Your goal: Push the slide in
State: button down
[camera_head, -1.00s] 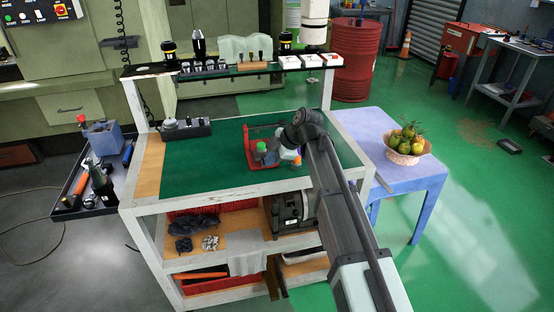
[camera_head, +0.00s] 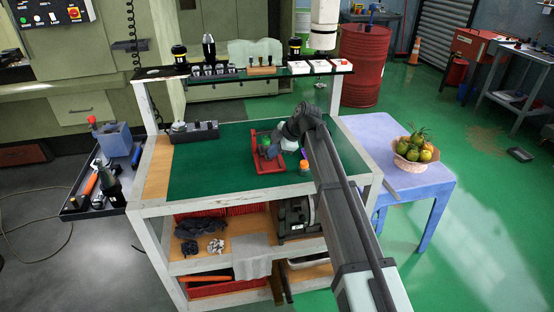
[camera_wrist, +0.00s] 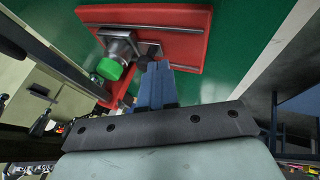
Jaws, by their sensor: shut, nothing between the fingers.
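The slide is a metal block (camera_wrist: 120,43) with a green knob (camera_wrist: 109,68), set on rails on a red base plate (camera_wrist: 185,22). In the wrist view the block is at the left end of the plate, and bare rail shows to its right. In the head view the red base (camera_head: 271,167) lies on the cart's green mat, partly covered by my arm. My gripper (camera_wrist: 157,70) is shut and empty. Its fingertips appear just right of the green knob, near the plate's edge; I cannot tell whether they touch anything.
An orange-topped container (camera_head: 305,166) stands just right of the red base, close to my arm. A grey block fixture (camera_head: 195,131) is at the mat's back left. The cart's raised back shelf (camera_head: 240,73) holds several tool holders.

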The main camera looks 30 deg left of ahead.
jog(key=shift+w+a, duration=0.65)
jog(key=s+d, duration=0.2)
jog(key=d, duration=0.1)
jog(key=shift+s+d+r, duration=0.25)
jog(key=shift+s+r, duration=0.1)
jog(key=shift+s, duration=0.05)
jog(key=v, duration=1)
